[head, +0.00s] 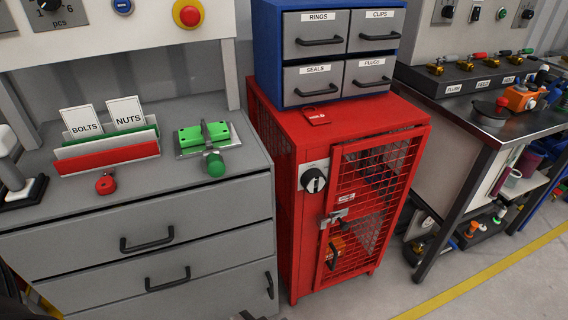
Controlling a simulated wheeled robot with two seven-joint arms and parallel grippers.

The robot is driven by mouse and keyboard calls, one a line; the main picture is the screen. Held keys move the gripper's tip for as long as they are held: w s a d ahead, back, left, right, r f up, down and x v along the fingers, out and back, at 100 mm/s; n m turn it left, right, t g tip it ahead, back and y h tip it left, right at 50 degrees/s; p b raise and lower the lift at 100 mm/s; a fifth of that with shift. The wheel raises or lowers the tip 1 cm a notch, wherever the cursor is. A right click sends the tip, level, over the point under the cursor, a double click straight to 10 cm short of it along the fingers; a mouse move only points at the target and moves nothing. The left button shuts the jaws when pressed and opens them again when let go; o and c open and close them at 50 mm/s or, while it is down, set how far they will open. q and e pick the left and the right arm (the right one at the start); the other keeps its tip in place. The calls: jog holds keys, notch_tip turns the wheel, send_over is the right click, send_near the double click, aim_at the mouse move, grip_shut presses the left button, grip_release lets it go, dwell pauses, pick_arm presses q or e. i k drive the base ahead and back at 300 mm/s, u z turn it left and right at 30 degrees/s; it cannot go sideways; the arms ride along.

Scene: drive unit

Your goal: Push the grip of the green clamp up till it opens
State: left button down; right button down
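The green clamp (191,138) sits on a metal plate on top of the grey drawer cabinet, near its right end. Its green grip (216,164) is at the near end of a metal lever, low and pointing toward the cabinet's front edge. Small dark shapes show at the bottom edge and the lower left corner, too cut off to identify.
A red mesh cabinet (290,190) with a blue drawer unit (268,60) on top stands to the right. The cabinet top in front of the clamp is clear.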

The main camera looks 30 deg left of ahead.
aim_at(215, 168)
jog(key=z, duration=0.55)
jog(key=k, duration=1.3)
jog(key=u, duration=1.25)
jog(key=i, duration=0.95)
jog(key=z, duration=0.05)
